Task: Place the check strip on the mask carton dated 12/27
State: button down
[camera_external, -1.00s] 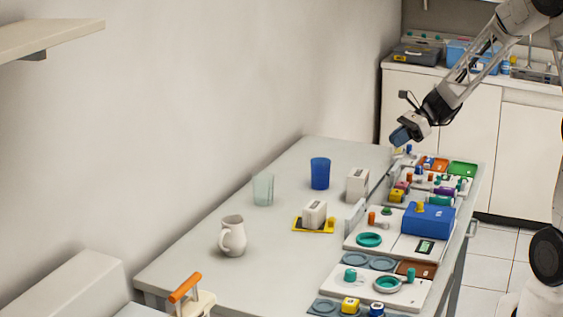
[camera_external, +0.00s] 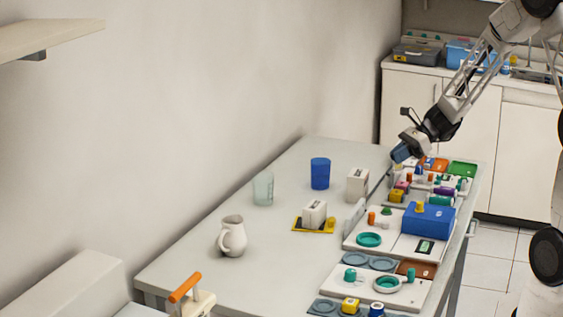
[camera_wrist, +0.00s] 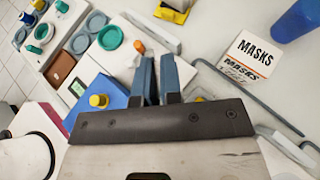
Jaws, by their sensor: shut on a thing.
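My gripper (camera_external: 398,156) is over the far right end of the table. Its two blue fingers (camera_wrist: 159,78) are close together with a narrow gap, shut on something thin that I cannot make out. I cannot pick out a check strip. One white mask carton (camera_external: 357,184) stands upright near the table's middle; it shows in the wrist view with "MASKS" on it (camera_wrist: 252,52). A second white carton (camera_external: 314,213) stands nearer on a yellow and black base (camera_external: 301,226); that base shows at the top of the wrist view (camera_wrist: 171,13). Dates are unreadable.
A blue cup (camera_external: 320,173), a clear glass (camera_external: 263,188) and a white jug (camera_external: 232,236) stand on the left side. Trays with small parts and a blue box (camera_external: 428,220) fill the right edge. A thin raised rail (camera_wrist: 248,94) runs between trays and cartons.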

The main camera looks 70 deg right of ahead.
jog(key=w+d, duration=0.2)
jog(key=w, duration=0.2)
jog(key=w+d+f, duration=0.1)
jog(key=w+d, duration=0.1)
jog(key=w, duration=0.3)
jog(key=w+d, duration=0.3)
jog(key=w, duration=0.2)
jog(key=shift+f, duration=0.25)
jog(key=shift+f, duration=0.1)
jog(key=shift+f, duration=1.65)
jog(key=shift+f, duration=0.15)
jog(key=c, duration=1.3)
grip_release()
jog(key=shift+r, duration=0.2)
jog(key=v, duration=1.2)
jog(key=shift+f, duration=0.15)
